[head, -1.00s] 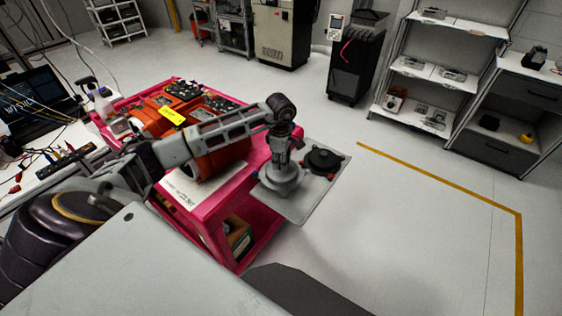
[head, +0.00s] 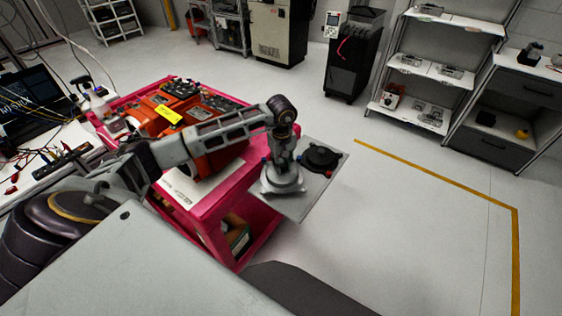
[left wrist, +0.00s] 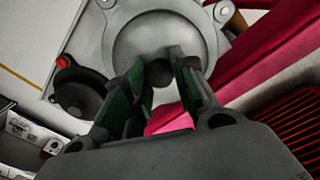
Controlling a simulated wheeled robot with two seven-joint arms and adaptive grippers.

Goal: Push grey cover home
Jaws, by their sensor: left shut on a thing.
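The grey cover (head: 284,186) is a round flanged disc with lugs, at the near left part of a thin grey plate (head: 303,208) at the cart's corner. In the left wrist view the cover (left wrist: 150,38) fills the top, with its dark round knob between my fingers. My left gripper (head: 283,170) points down above the cover and is shut on it; it also shows in the left wrist view (left wrist: 160,82). Whether the cover touches the plate, and what is under it, is hidden. My right gripper is not in view.
A black round part (head: 322,157) lies on the plate beside the cover. The pink cart (head: 215,222) carries an orange machine (head: 196,137) behind my left arm. A cluttered bench is at left. Shelves (head: 432,70) stand back right; the floor right of the plate is clear.

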